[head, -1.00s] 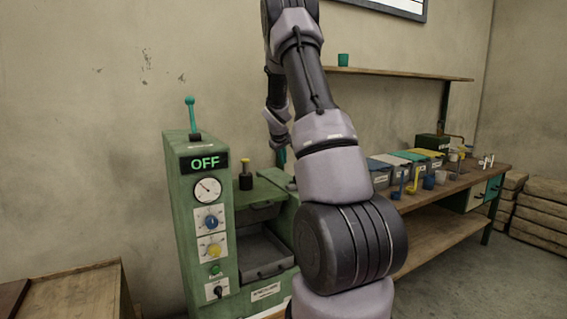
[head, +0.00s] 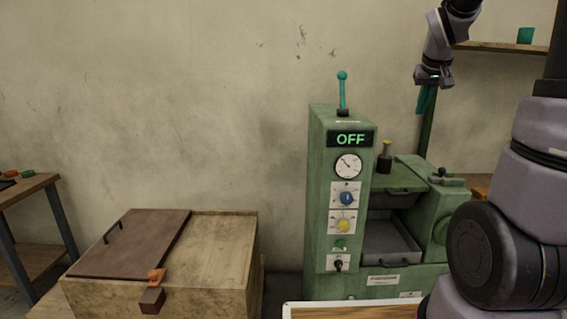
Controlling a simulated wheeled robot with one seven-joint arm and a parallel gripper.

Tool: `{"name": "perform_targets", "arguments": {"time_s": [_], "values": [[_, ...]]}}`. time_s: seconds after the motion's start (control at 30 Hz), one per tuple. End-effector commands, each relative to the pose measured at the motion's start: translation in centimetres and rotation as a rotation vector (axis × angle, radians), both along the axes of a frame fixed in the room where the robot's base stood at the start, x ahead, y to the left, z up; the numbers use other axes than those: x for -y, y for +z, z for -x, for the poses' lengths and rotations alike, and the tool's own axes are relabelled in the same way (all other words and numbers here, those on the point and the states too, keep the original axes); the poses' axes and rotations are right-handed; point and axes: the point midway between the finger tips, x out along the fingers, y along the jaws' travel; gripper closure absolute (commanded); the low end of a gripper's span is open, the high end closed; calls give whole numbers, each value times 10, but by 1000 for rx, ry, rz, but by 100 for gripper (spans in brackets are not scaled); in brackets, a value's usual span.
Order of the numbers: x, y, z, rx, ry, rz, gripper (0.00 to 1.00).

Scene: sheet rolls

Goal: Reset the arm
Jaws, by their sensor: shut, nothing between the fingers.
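My arm stands at the right edge of the head view, with its upper part running out of the top of the picture. My gripper (head: 426,99) hangs pointing down at the upper right, in the air above and behind the green machine. Its teal fingers are together with nothing seen between them. The gripper is apart from the machine and the shelf.
The green machine (head: 324,152) shows OFF and has a teal-knobbed lever (head: 342,90) on top. A wooden chest (head: 222,265) with a brown lid (head: 135,243) stands left. A shelf (head: 500,47) with a teal cup (head: 525,35) is behind my gripper. A table (head: 40,183) is far left.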

Motion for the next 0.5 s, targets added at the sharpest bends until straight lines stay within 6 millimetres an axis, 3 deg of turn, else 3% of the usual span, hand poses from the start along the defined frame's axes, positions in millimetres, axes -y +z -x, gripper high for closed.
{"name": "perform_targets", "arguments": {"time_s": [0.03, 0.2, 0.4, 0.5], "values": [[-17, 14, 23, 19, -6, -37, 100], [-66, 36, 97, 49, -29, -168, 100], [-113, 40, 177, 67, -40, -303, 100], [-128, 37, 205, 70, -41, -349, 100]]}}
